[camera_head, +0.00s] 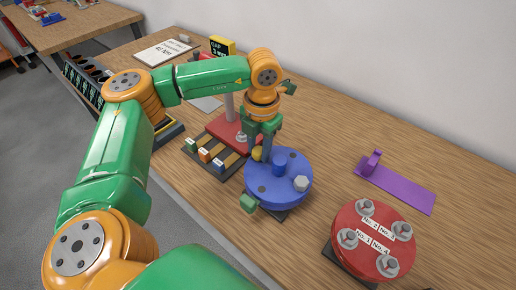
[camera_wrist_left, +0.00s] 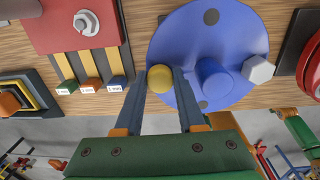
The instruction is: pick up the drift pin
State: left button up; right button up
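A yellow round head (camera_head: 257,154), which I take to be the drift pin, stands at the edge of the blue disc (camera_head: 290,170). In the left wrist view the yellow head (camera_wrist_left: 160,79) sits between the two fingertips of my left gripper (camera_wrist_left: 163,82). In the head view my left gripper (camera_head: 261,146) points down over the disc's far left side. Its fingers look spread, one on each side of the yellow head; I cannot tell whether they touch it. The pin's lower part is hidden. My right gripper is not in view.
The disc carries a blue knob (camera_head: 279,160) and a grey hex bolt (camera_head: 301,183). A red block (camera_head: 228,131) with labelled coloured strips stands left of it. A red flange (camera_head: 375,238) with several bolts and a purple plate (camera_head: 400,188) lie right. Bare wood lies between.

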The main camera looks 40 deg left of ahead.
aim_at(259, 150)
pick_arm(q)
grip_shut()
jog(key=shift+r, duration=0.1)
notch_tip(259, 150, up, 8)
jog(key=shift+w+f+b, duration=0.1)
jog(key=shift+b, duration=0.65)
notch_tip(259, 150, up, 7)
jog(key=p, duration=0.5)
